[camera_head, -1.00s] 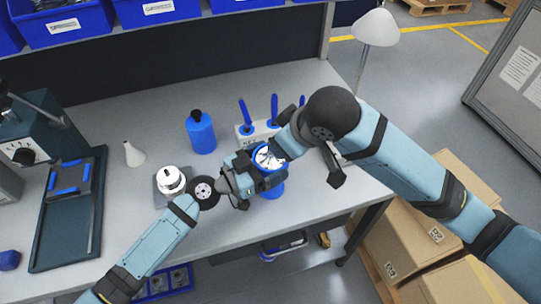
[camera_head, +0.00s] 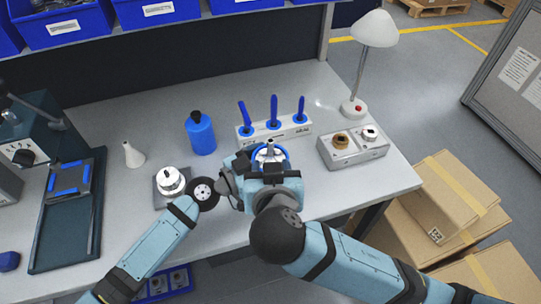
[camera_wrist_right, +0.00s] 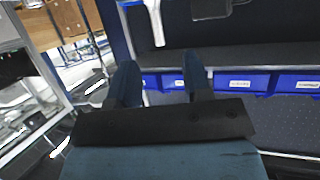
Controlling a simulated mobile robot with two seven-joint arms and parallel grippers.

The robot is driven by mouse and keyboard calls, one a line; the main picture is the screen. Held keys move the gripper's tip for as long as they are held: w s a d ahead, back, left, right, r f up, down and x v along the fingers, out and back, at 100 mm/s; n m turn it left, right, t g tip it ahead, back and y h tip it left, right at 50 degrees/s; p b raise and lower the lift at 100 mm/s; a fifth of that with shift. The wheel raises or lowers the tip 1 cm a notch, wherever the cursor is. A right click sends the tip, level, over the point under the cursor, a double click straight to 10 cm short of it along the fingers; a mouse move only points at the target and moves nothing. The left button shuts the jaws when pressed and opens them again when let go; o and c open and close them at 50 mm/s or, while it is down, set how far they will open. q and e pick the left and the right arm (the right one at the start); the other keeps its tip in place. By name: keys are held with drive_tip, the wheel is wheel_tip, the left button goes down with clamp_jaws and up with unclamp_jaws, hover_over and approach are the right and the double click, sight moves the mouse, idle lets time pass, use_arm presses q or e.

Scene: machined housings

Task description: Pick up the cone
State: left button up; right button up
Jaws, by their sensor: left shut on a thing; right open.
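A blue cup-like holder (camera_head: 286,156) shows at the middle of the table's front, with a pale, pointed metal part (camera_head: 269,151) inside its rim that looks like a cone. My left gripper (camera_head: 245,170) is shut on the holder's left side. My right gripper (camera_head: 273,182) is in front of the holder and hides its lower part; in the right wrist view its fingers (camera_wrist_right: 160,85) are apart with nothing between them. A white cone-shaped vessel (camera_head: 133,155) stands upright on the table at the left, away from both grippers.
A blue bottle (camera_head: 201,135) and a rack with blue-handled tools (camera_head: 273,128) stand behind the holder. A grey fixture block (camera_head: 353,147) and a lamp (camera_head: 375,30) are at the right. A white round part (camera_head: 170,180) sits left of my left gripper.

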sight(271, 149)
drive_tip(key=x, duration=0.9)
drive_tip(key=shift+w+d+f, duration=0.1)
drive_tip(key=shift+w+d, duration=0.15)
drive_tip(key=shift+w, duration=0.05)
clamp_jaws()
